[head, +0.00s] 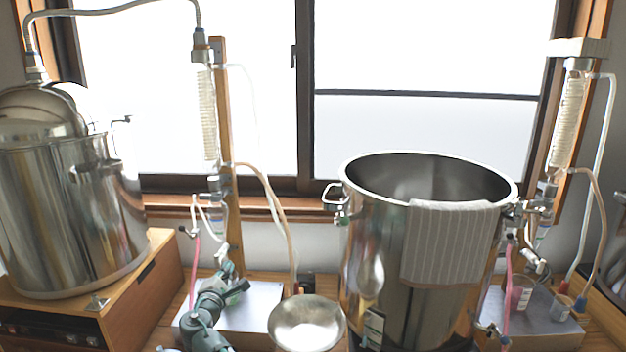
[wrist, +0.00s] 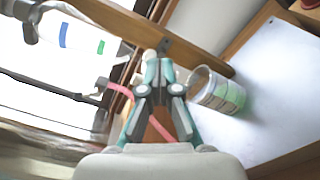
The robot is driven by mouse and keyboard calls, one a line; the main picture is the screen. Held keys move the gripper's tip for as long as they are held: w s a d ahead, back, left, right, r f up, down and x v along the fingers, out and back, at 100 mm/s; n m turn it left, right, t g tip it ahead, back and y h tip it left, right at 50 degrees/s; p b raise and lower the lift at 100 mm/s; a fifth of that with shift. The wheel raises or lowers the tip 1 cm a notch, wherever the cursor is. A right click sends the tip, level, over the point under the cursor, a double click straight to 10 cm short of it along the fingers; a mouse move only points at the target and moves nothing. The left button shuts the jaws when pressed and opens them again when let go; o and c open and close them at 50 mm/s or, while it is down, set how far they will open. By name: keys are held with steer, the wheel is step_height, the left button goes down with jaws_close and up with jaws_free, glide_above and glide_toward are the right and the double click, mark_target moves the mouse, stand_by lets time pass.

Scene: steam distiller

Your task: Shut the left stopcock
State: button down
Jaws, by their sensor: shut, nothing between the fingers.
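The left stopcock (head: 188,232) is a small dark-handled fitting at the top of a pink tube, below the left glass condenser (head: 207,115). In the wrist view a dark piece (wrist: 103,84) at the end of the pink tube looks like the same stopcock, but it is blurred. My gripper (head: 226,266) is shut and empty, below and right of the stopcock in the head view. In the wrist view its fingertips (wrist: 157,62) are together, right of the dark piece and apart from it in the picture. The handle's exact angle cannot be told.
A clear cup with a green mark (wrist: 217,91) stands close right of my fingers on a pale metal box (wrist: 270,85). A wooden post (head: 228,180) rises behind. A metal bowl (head: 306,322) and a large open pot (head: 385,260) stand to the right, a lidded pot (head: 70,215) left.

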steer(key=s, duration=0.4)
steer(key=shift+s+a, duration=0.1)
steer(key=shift+s, duration=0.1)
steer(key=shift+r, duration=0.1)
